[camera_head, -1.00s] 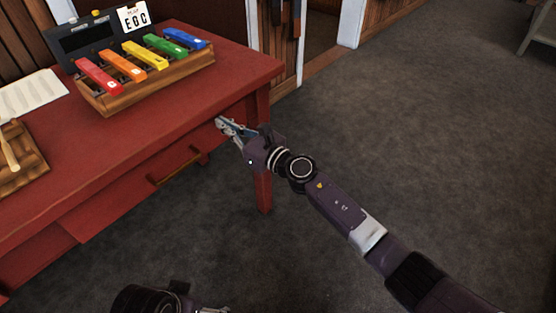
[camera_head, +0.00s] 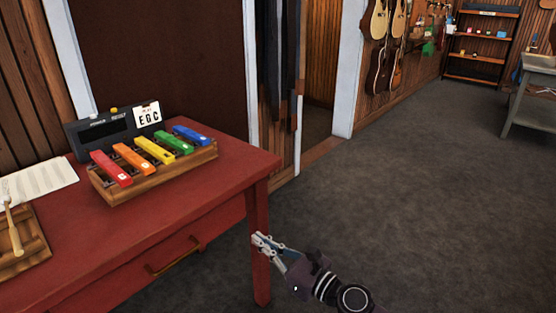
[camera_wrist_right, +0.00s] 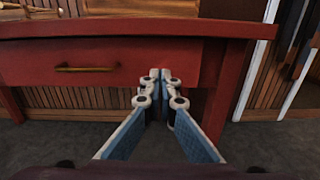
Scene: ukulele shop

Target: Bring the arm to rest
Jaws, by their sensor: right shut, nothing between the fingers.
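My right gripper (camera_head: 262,240) is in front of the right front leg of the red table (camera_head: 222,190) in the head view, below the tabletop level. Its fingers are closed together and hold nothing. I cannot tell whether the fingertips touch the table. My left gripper is not in view.
Open grey floor (camera_head: 400,190) lies to the right. A workbench (camera_head: 535,100) and shelf (camera_head: 480,45) stand farther back.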

